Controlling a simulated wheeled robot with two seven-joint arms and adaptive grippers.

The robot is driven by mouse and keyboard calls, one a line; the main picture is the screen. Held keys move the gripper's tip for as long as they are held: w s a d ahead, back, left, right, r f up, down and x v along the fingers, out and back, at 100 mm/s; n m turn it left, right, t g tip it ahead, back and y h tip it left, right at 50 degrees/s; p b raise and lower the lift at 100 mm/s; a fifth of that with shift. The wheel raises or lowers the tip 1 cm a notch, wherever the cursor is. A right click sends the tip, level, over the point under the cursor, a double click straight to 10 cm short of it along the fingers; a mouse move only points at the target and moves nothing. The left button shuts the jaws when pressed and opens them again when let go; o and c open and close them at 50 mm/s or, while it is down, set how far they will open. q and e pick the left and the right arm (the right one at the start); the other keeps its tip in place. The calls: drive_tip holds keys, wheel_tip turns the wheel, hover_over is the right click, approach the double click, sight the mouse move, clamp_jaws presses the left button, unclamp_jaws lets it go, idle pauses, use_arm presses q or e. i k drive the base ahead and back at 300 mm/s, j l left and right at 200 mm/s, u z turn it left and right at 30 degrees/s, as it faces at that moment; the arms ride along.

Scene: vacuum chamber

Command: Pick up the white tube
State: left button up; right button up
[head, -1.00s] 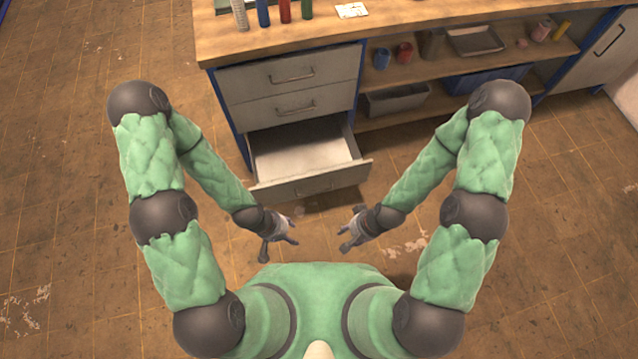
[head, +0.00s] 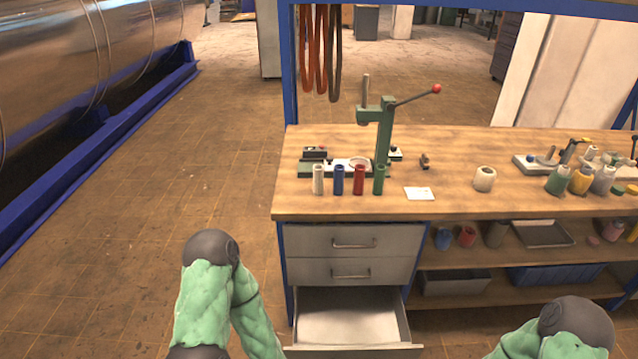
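The white tube (head: 318,180) stands upright on the wooden workbench (head: 450,196), near its front left. It is the leftmost in a row with a blue tube (head: 339,180), a red tube (head: 359,180) and a green tube (head: 379,180). A short, wider white cylinder (head: 484,179) stands farther right on the bench. Parts of both my arms show at the bottom of the head view. Both my grippers are below the picture and hidden from it.
A green lever press (head: 383,130) stands behind the tubes. A white card (head: 419,193) lies right of them. The bottom drawer (head: 347,318) is pulled out below the tubes and looks empty. More coloured cylinders (head: 580,180) stand at the right. Floor left of the bench is clear.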

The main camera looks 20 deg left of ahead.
sight(318, 180)
drive_tip(key=k, duration=1.1)
drive_tip(key=k+z, duration=0.15)
drive_tip(key=z, duration=1.65)
drive_tip(key=j+z, duration=0.3)
drive_tip(key=k+j+z, duration=0.15)
drive_tip(key=j+z, duration=0.15)
drive_tip(key=j, duration=0.2)
drive_tip(key=k+j+z, duration=0.25)
drive_tip(key=j, duration=0.15)
drive_tip(key=j+z, duration=0.3)
drive_tip(key=k+j, duration=0.25)
drive_tip(key=j, duration=0.2)
drive_tip(key=k+j, duration=0.2)
drive_tip(key=j, duration=0.2)
drive_tip(key=k+j, duration=0.25)
drive_tip(key=j, duration=0.2)
drive_tip(key=k+j, duration=0.2)
drive_tip(key=j, duration=0.2)
drive_tip(key=k+j, duration=0.25)
drive_tip(key=j, duration=0.2)
drive_tip(key=k+j, duration=0.2)
drive_tip(key=j, duration=0.2)
